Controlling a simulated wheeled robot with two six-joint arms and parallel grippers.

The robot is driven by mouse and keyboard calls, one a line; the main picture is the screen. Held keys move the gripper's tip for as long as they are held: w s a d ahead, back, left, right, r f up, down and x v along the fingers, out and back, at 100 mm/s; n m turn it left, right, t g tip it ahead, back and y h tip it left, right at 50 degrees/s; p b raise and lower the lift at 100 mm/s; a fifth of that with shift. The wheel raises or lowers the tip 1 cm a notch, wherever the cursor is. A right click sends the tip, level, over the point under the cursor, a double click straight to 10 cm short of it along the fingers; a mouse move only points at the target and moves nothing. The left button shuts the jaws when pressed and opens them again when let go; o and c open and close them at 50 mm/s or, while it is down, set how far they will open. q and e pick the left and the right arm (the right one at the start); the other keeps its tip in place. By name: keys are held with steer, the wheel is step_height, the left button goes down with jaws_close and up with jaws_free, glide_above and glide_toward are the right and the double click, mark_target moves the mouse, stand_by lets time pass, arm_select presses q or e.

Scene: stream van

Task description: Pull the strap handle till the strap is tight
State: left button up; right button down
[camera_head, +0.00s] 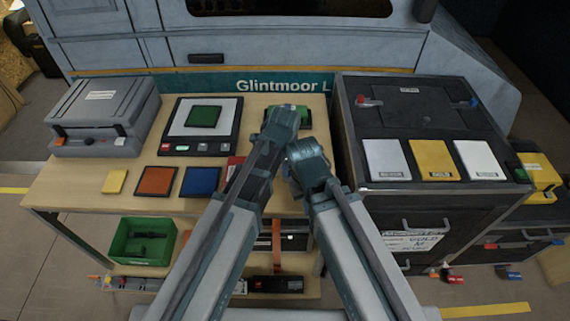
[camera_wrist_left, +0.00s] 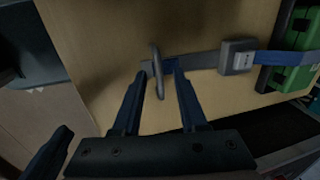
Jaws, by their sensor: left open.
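The grey strap handle (camera_wrist_left: 157,78) stands up from the wooden table top in the left wrist view. It joins a blue and grey strap (camera_wrist_left: 198,61) that runs right through a grey buckle (camera_wrist_left: 238,57) to a green case (camera_wrist_left: 292,62). My left gripper (camera_wrist_left: 160,73) is open, with its dark fingertips on either side of the handle; I cannot tell whether they touch it. In the head view the green case (camera_head: 303,113) shows partly behind my left arm, and the handle is hidden. My right arm's end also shows there, but its fingers are hidden.
A grey machine (camera_head: 100,118), a black scale-like device (camera_head: 223,144) and coloured squares lie left on the table. A black cabinet (camera_head: 405,104) with several pads stands right. A green bin (camera_head: 118,242) sits below. My two arms are close together.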

arm_select(q)
step_height(320, 180, up, 8)
steer(key=s+p, duration=0.1)
steer(key=p, duration=0.6)
steer(key=shift+s+f, duration=0.25)
steer(key=shift+f, duration=0.1)
